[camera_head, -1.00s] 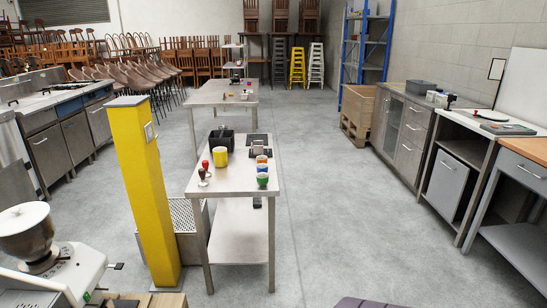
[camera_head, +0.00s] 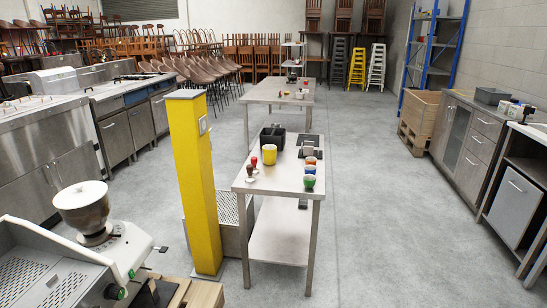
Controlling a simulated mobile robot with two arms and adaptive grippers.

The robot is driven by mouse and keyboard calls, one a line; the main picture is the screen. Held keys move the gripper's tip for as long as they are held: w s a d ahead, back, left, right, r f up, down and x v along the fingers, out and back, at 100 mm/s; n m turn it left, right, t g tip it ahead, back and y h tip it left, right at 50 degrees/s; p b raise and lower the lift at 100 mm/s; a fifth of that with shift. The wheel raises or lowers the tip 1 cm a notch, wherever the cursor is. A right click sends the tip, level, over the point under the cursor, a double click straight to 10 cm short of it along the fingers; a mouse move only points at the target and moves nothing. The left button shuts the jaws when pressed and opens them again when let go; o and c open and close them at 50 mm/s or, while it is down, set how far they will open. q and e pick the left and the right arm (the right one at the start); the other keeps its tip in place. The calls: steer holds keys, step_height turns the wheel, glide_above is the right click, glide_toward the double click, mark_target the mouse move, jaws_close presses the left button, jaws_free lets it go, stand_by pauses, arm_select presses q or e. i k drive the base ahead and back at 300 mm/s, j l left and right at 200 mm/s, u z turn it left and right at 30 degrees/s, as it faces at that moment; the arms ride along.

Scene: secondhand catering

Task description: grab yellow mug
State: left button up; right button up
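A yellow mug (camera_head: 270,154) stands upright on the near steel table (camera_head: 273,182), close to its left edge and in front of a black bin (camera_head: 272,136). Tampers with red and dark handles (camera_head: 253,164) stand in front of it to the left. Several cups, the nearest one green (camera_head: 310,177), stand in a row along the right side of the table. Neither of my grippers shows in the head view.
A tall yellow post (camera_head: 194,185) stands left of the table. A coffee grinder (camera_head: 82,210) and a machine fill the near left. Open concrete floor (camera_head: 390,230) lies right of the table, up to the steel cabinets (camera_head: 470,145).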

mark_target(269, 152)
steer(key=i+l+z, duration=0.55)
steer(key=i, duration=0.2)
steer(key=i+l+z, duration=0.25)
steer(key=i, duration=0.2)
steer(key=i+z, duration=0.3)
steer(key=i+u, duration=0.1)
steer(key=i, duration=0.45)
steer(key=i+l, duration=0.2)
steer(key=i, duration=0.35)
steer(key=i+l+u, duration=0.15)
steer(key=i, duration=0.4)
steer(key=i+l+u, duration=0.1)
steer(key=i, duration=0.45)
